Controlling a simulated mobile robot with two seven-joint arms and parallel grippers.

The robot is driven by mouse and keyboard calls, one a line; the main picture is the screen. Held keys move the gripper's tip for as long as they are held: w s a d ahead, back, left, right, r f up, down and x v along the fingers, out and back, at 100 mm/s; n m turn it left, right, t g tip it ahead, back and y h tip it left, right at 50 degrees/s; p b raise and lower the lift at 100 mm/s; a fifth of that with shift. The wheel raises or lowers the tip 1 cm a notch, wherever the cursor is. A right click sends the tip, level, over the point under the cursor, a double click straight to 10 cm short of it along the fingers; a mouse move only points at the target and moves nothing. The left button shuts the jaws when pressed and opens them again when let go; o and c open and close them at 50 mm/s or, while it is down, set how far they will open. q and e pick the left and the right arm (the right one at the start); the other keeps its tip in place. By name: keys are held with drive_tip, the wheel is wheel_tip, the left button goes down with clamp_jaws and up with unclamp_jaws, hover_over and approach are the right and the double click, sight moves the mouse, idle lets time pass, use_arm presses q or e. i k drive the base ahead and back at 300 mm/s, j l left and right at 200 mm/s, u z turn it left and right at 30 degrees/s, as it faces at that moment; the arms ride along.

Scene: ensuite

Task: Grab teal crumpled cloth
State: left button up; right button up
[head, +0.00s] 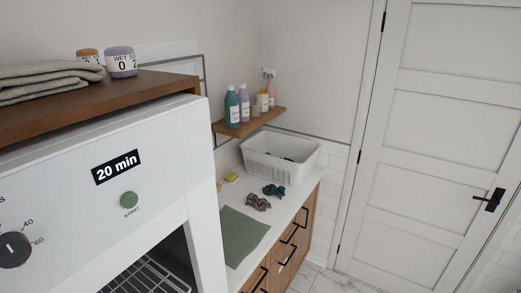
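A small teal crumpled cloth (274,191) lies on the white countertop in the head view, in front of a white basket. A brownish crumpled cloth (257,202) lies just to its left and nearer to me. Neither of my grippers shows in the head view, and nothing is seen touching the teal cloth.
A green mat (240,236) and a yellow item (231,177) lie on the counter. A white appliance (150,165) fills the left foreground. A bottle shelf (220,127) hangs above. A closed door (430,140) stands right.

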sight(269, 190)
drive_tip(key=i+l+u, duration=0.1)
drive_tip(key=i+l, duration=1.85)
drive_tip(key=i, duration=0.2)
drive_tip(key=i+l, duration=0.25)
drive_tip(key=i, duration=0.2)
drive_tip(key=i+l+u, duration=0.1)
drive_tip(key=i, duration=0.3)
drive_tip(key=l, duration=0.1)
